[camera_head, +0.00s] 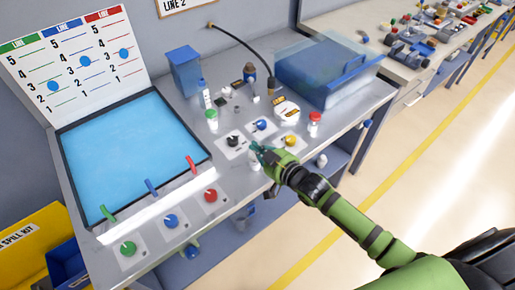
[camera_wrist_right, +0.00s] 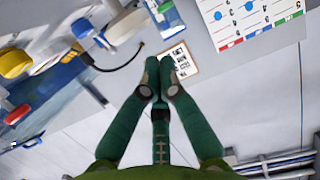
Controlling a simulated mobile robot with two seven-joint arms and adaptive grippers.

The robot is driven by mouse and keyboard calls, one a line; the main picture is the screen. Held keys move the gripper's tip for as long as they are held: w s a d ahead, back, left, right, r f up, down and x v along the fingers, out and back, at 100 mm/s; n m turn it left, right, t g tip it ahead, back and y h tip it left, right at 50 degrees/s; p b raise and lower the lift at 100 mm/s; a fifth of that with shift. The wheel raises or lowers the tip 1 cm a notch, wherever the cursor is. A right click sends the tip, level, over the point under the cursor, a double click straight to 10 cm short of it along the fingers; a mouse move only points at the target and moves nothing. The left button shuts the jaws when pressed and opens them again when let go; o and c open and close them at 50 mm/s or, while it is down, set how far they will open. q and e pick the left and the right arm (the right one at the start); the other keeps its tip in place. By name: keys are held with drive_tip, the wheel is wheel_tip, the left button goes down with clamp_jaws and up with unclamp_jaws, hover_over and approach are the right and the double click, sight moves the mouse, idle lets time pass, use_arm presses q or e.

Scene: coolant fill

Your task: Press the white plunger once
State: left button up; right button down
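My right gripper (camera_head: 256,153) is above the bench near its front edge, beside the black knob (camera_head: 232,140) and below the blue knob (camera_head: 261,125). In the right wrist view its fingers (camera_wrist_right: 160,66) meet at the tips with nothing between them. I cannot single out the white plunger with certainty. A small white rounded piece (camera_head: 322,160) shows at the front edge, and another white piece (camera_head: 253,186) shows below the gripper, partly hidden. A round white dial (camera_head: 286,108) with yellow marks stands further back. My left gripper is not in view.
A yellow knob (camera_head: 289,140), a green-capped bottle (camera_head: 211,119) and a red-capped bottle (camera_head: 314,124) stand close by. A clear-lidded blue box (camera_head: 335,68) is at the back right. A blue panel (camera_head: 130,145) and green, blue and red (camera_head: 210,196) knobs are at the left.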

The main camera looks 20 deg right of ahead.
drive_tip(key=shift+f, duration=0.8)
